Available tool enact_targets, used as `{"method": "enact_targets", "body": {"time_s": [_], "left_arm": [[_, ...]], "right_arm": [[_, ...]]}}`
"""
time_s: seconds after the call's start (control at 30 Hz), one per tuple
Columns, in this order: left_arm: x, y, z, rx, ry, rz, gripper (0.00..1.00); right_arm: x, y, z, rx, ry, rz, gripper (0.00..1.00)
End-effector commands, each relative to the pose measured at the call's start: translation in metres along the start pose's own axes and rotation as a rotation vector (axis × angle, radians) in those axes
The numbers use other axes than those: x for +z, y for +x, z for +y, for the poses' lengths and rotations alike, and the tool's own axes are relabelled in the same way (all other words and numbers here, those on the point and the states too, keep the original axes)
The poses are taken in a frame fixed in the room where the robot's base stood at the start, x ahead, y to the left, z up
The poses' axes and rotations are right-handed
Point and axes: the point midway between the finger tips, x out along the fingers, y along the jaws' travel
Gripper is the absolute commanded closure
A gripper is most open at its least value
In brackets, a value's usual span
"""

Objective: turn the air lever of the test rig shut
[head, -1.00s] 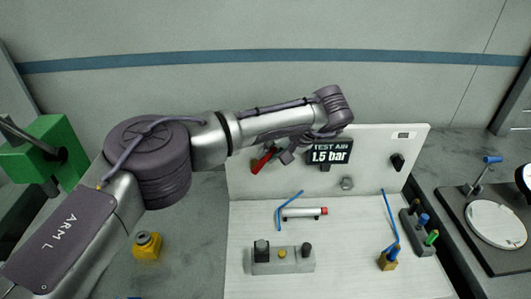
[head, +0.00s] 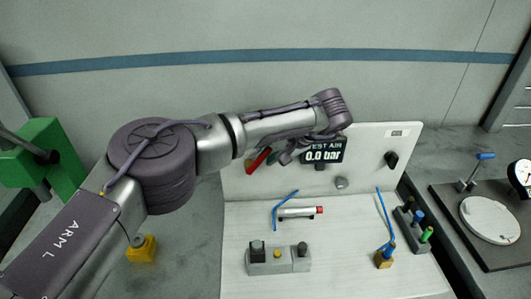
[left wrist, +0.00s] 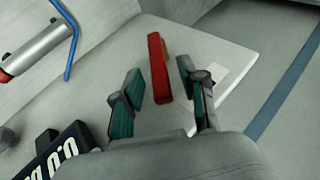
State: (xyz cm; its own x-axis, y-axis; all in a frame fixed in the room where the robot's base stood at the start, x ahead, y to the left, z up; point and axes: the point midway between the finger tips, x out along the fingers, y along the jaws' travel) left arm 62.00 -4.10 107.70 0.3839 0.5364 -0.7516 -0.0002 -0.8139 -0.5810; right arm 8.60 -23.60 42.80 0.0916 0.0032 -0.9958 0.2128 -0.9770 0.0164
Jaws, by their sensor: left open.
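The red air lever (head: 258,161) sits on the upright white panel of the test rig (head: 365,165), slanting in the head view. In the left wrist view the lever (left wrist: 158,66) lies between my two teal-padded fingers, with gaps on both sides. My left gripper (left wrist: 160,78) is open around it and does not grip it. In the head view the gripper (head: 264,157) is small and partly hidden by its own wrist. My right gripper is not in view.
On the rig's base lie a silver cylinder (head: 298,212) with a blue hose and a grey valve block (head: 270,262). A black knob (head: 391,160) is on the panel. A yellow button box (head: 143,249) stands left; a dial gauge stand (head: 490,220) stands right.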

Motion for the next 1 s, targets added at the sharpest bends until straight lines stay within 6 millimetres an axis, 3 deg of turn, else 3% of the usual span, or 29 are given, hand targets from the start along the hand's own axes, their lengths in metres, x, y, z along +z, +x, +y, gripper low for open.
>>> {"method": "enact_targets", "body": {"time_s": [0.17, 0.6, 0.93, 1.0], "left_arm": [[0.000, -0.007, 0.000, 0.001, 0.000, 0.001, 0.58], [0.000, -0.071, 0.001, 0.000, 0.000, 0.001, 0.58], [0.000, -0.075, 0.001, 0.000, 0.000, 0.000, 0.58], [0.001, -0.074, 0.002, 0.008, 0.000, -0.007, 0.70]], "right_arm": [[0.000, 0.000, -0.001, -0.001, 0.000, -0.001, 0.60], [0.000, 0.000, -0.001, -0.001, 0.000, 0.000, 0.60], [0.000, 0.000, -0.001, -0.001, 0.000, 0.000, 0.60], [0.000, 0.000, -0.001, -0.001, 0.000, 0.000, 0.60]]}}
